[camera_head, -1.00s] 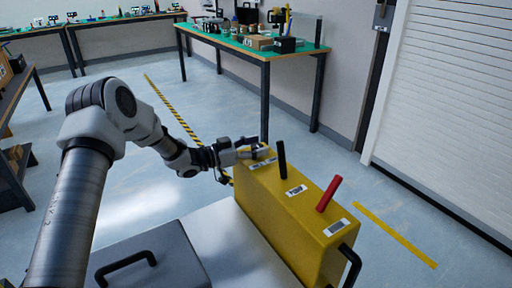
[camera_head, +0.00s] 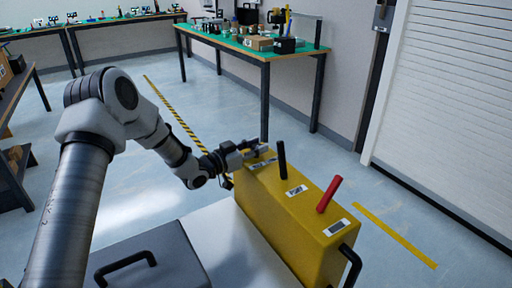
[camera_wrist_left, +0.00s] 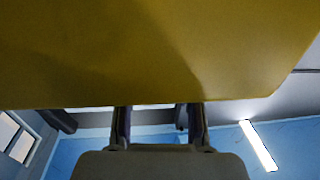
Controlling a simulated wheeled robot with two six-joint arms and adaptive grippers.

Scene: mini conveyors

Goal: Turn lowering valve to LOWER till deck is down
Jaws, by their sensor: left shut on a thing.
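A yellow control box (camera_head: 285,215) stands on a pale surface, with a black lever (camera_head: 282,160) and a red lever (camera_head: 328,194) on its top and small white labels beside them. My left gripper (camera_head: 257,149) is at the far end of the box top, shut on a small part there. I take this part to be the lowering valve; the fingers hide most of it, and its setting cannot be read. In the left wrist view the box's yellow side (camera_wrist_left: 150,55) fills the top, with both fingers below its edge. My right gripper is not in view.
A grey case with a black handle (camera_head: 125,263) is at the front left. A black handle (camera_head: 350,265) sticks out from the box's near end. A green-topped workbench (camera_head: 230,43) stands behind, and a white shutter (camera_head: 440,110) is at right. The deck cannot be made out.

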